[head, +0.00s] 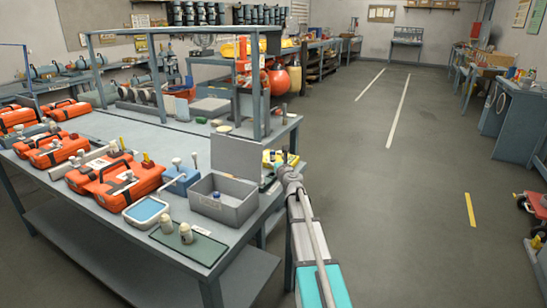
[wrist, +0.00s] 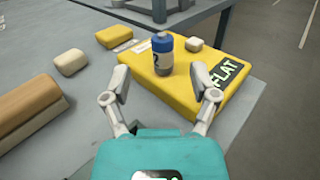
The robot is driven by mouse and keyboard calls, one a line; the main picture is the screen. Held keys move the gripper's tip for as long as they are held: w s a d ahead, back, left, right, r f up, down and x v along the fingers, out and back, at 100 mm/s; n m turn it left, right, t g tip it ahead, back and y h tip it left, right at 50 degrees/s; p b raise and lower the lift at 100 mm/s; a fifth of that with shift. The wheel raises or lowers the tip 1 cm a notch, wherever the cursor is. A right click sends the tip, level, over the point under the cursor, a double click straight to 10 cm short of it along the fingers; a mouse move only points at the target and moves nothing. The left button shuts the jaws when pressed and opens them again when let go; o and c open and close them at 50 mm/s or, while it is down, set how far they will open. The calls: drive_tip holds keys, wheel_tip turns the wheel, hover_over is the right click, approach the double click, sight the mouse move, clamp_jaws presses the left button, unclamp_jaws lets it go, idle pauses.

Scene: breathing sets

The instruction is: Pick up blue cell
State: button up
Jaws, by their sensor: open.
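The blue cell (wrist: 162,54), a small upright cylinder with a blue cap, a dark label and a grey lower body, stands on a yellow slab (wrist: 222,56) marked FLAT in the wrist view. My gripper (wrist: 160,84) is open and empty. Its two fingers are spread to the left and right in front of the cell, apart from it. In the head view the yellow slab (head: 268,158) shows at the table's right edge behind a grey open box, and my arm reaches up towards it. The cell is too small to make out surely there.
A small pale block (wrist: 194,44) sits on the slab right of the cell. Left of it lie a yellow block (wrist: 114,37), a cream block (wrist: 71,62) and a brown block (wrist: 30,108). The grey open box (head: 228,207) and a table post (head: 256,90) stand nearby.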

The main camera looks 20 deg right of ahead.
sight(273, 154)
drive_tip(key=shift+w, duration=0.4)
drive_tip(key=shift+w+d+r, duration=0.1)
drive_tip(key=shift+w+d, duration=0.05)
drive_tip(key=shift+w, duration=0.7)
drive_tip(key=shift+w+d+f, duration=0.1)
drive_tip(key=shift+w+d, duration=0.1)
drive_tip(key=shift+w, duration=0.7)
drive_tip(key=shift+w+d+r, duration=0.1)
drive_tip(key=shift+w+d, duration=0.05)
drive_tip(key=shift+w, duration=0.7)
clamp_jaws()
